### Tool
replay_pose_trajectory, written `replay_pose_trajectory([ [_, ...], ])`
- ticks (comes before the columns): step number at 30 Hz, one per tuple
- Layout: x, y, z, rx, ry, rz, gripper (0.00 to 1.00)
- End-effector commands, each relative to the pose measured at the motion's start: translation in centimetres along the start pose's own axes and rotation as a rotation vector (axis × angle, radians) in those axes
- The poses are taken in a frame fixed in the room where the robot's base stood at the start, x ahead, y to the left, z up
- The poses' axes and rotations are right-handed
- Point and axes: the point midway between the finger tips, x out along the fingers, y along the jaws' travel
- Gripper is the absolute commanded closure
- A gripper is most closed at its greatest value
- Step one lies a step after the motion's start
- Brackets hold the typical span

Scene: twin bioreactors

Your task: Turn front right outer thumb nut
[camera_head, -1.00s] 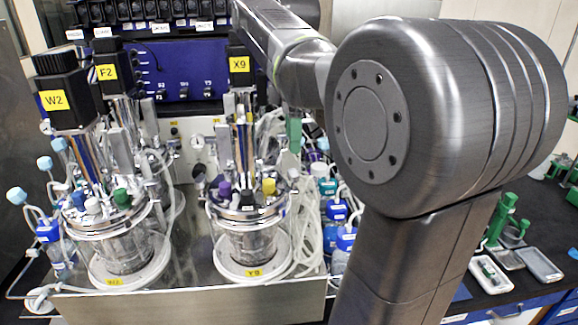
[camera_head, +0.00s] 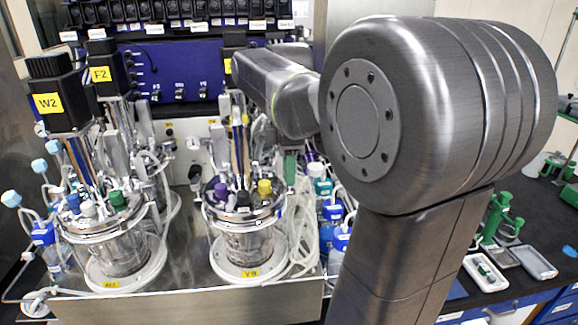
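The right glass vessel (camera_head: 248,246) stands upright on a white ring base with a yellow label, on the steel bench. Its steel head plate (camera_head: 240,216) carries a purple cap (camera_head: 221,190), a black cap and a yellow cap (camera_head: 264,187). The thumb nuts on its rim are too small to tell apart. The left vessel (camera_head: 118,254), below the motor marked W2 (camera_head: 48,103), stands beside it. My arm comes in from the right and reaches toward the back above the right vessel, partly covering its motor. My gripper does not show.
Loose tubing (camera_head: 300,235) hangs right of the right vessel. Blue-capped bottles (camera_head: 333,210) stand beyond it, close to my arm. A blue control panel (camera_head: 175,68) is behind. A black bench (camera_head: 535,215) at right holds green stands and trays (camera_head: 485,273).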

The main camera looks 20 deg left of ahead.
Motion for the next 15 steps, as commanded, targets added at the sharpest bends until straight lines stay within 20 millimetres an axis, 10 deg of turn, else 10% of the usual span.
replay_pose_trajectory([
  [15,-0.18,0.01,-0.01,0.088,0.0,0.0,0.89],
])
